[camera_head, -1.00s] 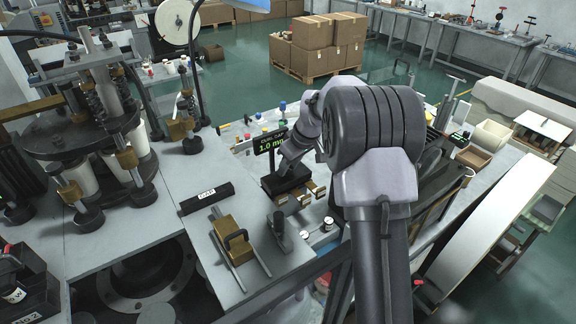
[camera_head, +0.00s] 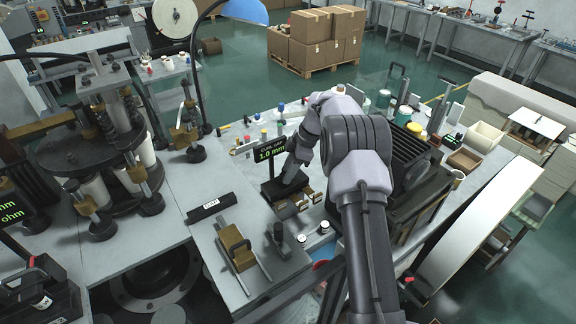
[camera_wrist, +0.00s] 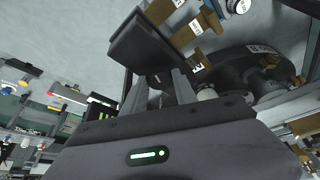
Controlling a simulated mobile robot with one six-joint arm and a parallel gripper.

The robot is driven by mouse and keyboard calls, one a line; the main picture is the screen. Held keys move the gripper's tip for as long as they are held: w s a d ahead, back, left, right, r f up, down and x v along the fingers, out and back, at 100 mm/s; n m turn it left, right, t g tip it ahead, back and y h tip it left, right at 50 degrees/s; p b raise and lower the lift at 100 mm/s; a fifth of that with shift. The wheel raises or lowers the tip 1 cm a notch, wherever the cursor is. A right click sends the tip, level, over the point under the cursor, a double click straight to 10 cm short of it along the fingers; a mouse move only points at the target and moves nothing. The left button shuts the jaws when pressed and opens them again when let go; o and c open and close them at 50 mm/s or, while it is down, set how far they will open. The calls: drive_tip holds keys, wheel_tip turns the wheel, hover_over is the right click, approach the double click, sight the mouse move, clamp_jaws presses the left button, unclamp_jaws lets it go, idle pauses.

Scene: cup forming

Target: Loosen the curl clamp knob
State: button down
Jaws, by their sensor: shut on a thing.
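My gripper shows in the wrist view (camera_wrist: 160,88), its two pale fingers close together against a black block (camera_wrist: 140,45). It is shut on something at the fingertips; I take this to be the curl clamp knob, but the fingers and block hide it. In the head view my wrist reaches down to a black box (camera_head: 284,188) beside the small gap display (camera_head: 270,151), which reads 1.0 mm in green. My arm hides part of that spot, and the fingertips cannot be made out there.
Brass blocks (camera_head: 301,202) sit just in front of the black box. A brass clamp fixture (camera_head: 236,248) stands on a plate to the left. A rotary press (camera_head: 95,150) fills the far left. Boxes on a pallet (camera_head: 318,38) stand on the floor behind.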

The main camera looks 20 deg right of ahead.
drive_tip(key=shift+w+r+n+p, duration=0.1)
drive_tip(key=shift+n+p, duration=0.45)
drive_tip(key=shift+n, duration=0.05)
drive_tip(key=shift+g, duration=0.3)
drive_tip(key=c, duration=1)
unclamp_jaws()
drive_tip(key=shift+o, duration=0.2)
drive_tip(key=p+v, duration=0.4)
drive_tip(key=v, duration=1.3)
drive_tip(key=shift+d, duration=0.15)
